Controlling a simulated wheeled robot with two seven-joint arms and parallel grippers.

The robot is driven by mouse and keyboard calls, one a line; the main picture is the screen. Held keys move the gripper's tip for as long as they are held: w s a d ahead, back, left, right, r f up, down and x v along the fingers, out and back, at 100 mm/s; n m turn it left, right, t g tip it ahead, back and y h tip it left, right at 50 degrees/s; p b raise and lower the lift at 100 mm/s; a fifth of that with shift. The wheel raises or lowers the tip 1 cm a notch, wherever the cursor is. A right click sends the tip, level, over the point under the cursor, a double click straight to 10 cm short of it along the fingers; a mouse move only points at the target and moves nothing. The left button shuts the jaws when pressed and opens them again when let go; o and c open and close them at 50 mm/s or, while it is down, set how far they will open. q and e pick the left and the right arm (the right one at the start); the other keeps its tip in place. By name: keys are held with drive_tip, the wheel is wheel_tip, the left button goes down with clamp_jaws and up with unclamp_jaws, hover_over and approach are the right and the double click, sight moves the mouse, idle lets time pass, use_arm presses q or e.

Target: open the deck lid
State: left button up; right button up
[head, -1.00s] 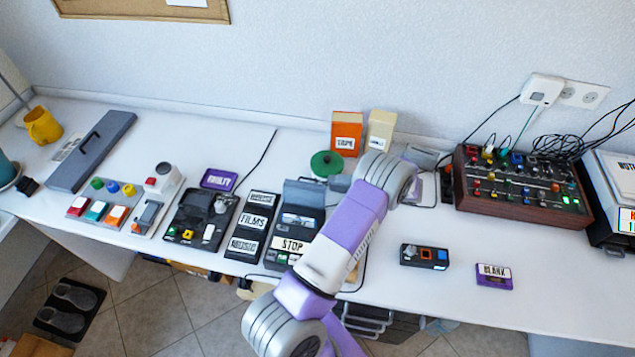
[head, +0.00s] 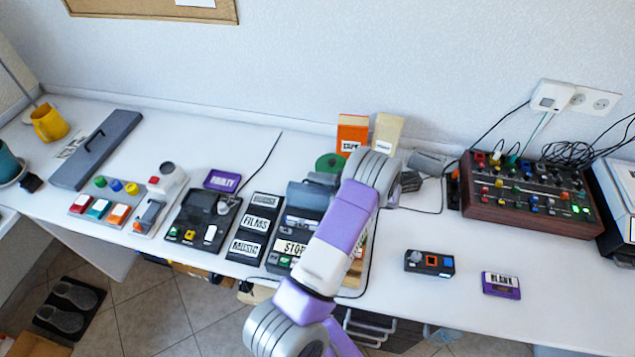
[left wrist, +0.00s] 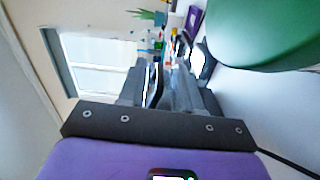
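The deck (head: 276,262) is a dark box with a STOP label, in the middle of the desk in the head view. Its grey-blue lid (head: 308,194) appears to stand raised at the back, with a bay showing in front of it. My left arm covers the deck's right side. My left gripper (head: 322,179) is close behind and to the right of the lid; I cannot tell if they touch. In the left wrist view the gripper's grey fingers (left wrist: 165,88) point away from the camera, and their gap is unclear. My right gripper is not in view.
A green round object (head: 328,162) is close by the left gripper. Orange (head: 352,134) and cream (head: 387,133) boxes stand behind. A labelled rack (head: 256,226) adjoins the deck's left. A small device (head: 429,263) and purple cassette (head: 501,284) lie right, with free desk around them.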

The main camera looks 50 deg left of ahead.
use_arm(q)
clamp_jaws()
drive_tip(key=shift+f, duration=0.1)
drive_tip(key=s+r+n+p, duration=0.1)
drive_tip(key=p, duration=0.1)
drive_tip(key=d+r+n+p, duration=0.1)
drive_tip(key=p, duration=0.2)
drive_tip(key=shift+s+d+r+n, duration=0.1)
drive_tip(key=shift+s+d+n, duration=0.2)
drive_tip(key=shift+s+n, duration=0.1)
